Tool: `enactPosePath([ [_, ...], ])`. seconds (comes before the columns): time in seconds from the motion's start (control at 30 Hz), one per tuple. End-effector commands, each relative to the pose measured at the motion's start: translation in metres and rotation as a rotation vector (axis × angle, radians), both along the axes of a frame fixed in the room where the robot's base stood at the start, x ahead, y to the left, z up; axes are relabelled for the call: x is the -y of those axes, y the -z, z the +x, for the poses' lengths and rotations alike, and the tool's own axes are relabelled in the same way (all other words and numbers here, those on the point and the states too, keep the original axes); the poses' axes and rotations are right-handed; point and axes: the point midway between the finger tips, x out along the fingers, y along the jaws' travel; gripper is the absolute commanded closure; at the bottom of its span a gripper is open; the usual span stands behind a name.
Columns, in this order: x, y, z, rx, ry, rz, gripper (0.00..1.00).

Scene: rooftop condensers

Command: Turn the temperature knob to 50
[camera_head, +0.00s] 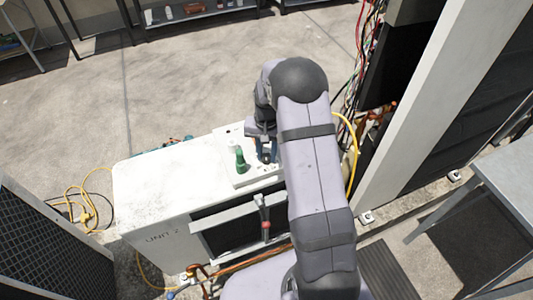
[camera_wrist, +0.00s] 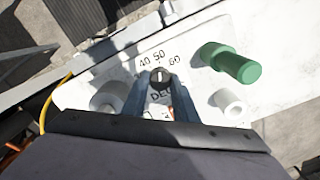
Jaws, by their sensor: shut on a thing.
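The temperature knob (camera_wrist: 160,76) is small and dark, with a pale mark on its top. It sits on a white panel (camera_wrist: 125,68) marked 40, 50 and 60 in an arc; "DEG" lettering is partly hidden below it. The pale mark appears to point roughly toward 50, but it is too small to read exactly. My gripper (camera_wrist: 160,88) is shut on the knob, one finger on each side. In the head view my gripper (camera_head: 264,155) reaches down to the panel on the white unit, and the knob is hard to make out there.
A green handle (camera_wrist: 232,63) stands right of the knob, also visible in the head view (camera_head: 241,160). White cylindrical posts (camera_wrist: 229,102) (camera_wrist: 109,97) flank my fingers. The white unit (camera_head: 150,200) has a red-handled lever (camera_head: 265,220) on its front. A yellow cable (camera_head: 352,150) and wires run at right.

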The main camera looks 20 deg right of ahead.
Motion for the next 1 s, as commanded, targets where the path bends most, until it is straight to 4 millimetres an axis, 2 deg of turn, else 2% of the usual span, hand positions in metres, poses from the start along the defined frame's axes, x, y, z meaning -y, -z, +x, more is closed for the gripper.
enactPosePath([
  [0.3,0.0,-0.001,0.001,0.002,0.0,0.0,0.96],
  [0.33,0.0,-0.001,0.001,0.002,0.0,0.0,0.67],
  [0.4,0.0,-0.001,0.001,0.002,0.0,0.0,0.55],
  [0.77,0.0,-0.003,0.001,0.002,0.0,0.0,0.55],
  [1.0,0.0,-0.025,0.001,0.005,0.0,-0.001,0.55],
])
